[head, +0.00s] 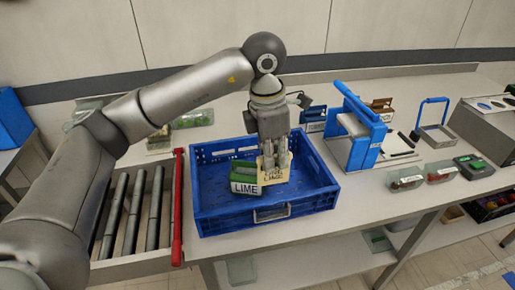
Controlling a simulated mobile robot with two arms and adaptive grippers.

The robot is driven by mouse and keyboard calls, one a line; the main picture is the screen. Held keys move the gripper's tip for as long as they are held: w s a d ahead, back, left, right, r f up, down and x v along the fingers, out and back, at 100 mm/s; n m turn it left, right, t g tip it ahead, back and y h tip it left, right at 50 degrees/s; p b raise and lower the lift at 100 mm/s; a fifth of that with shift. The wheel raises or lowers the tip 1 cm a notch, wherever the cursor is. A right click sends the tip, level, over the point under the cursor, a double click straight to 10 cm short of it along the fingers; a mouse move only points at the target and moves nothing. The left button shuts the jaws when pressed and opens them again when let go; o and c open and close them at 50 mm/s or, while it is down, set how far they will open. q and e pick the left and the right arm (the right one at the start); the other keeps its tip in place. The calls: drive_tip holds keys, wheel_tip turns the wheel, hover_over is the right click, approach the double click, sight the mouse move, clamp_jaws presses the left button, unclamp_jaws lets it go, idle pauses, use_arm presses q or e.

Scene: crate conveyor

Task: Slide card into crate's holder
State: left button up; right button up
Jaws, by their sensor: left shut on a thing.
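A blue crate (211,222) stands on the table, with a metal-framed holder (272,213) on its front wall. My left gripper (274,160) points down over the crate. It is shut on a small cream card (277,179), which carries dark lettering too small to read surely. The card hangs roughly upright, above and behind the front wall, apart from the holder. A green box (243,170) with a white LIME label is just left of the card, inside the crate's outline. The fingertips partly cover the card. My right gripper is out of view.
A roller conveyor (133,213) with a red rail (178,205) lies left of the crate. The table strip before the crate is clear.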

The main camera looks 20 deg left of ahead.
sight(273, 180)
use_arm(q)
drive_tip(key=shift+d, duration=0.35)
drive_tip(key=shift+f, duration=0.1)
drive_tip(key=shift+w+a+f+b, duration=0.1)
drive_tip(key=shift+a+f+b, duration=0.25)
drive_tip(key=shift+f, duration=0.2)
drive_tip(key=shift+a+f, duration=0.15)
drive_tip(key=shift+f, duration=0.25)
drive_tip(key=f+b, duration=0.1)
drive_tip(key=f, duration=0.1)
drive_tip(key=f+b, duration=0.2)
drive_tip(key=shift+d+f, duration=0.2)
drive_tip(key=shift+f, duration=0.05)
drive_tip(key=shift+f+b, duration=0.35)
drive_tip(key=shift+b, duration=0.05)
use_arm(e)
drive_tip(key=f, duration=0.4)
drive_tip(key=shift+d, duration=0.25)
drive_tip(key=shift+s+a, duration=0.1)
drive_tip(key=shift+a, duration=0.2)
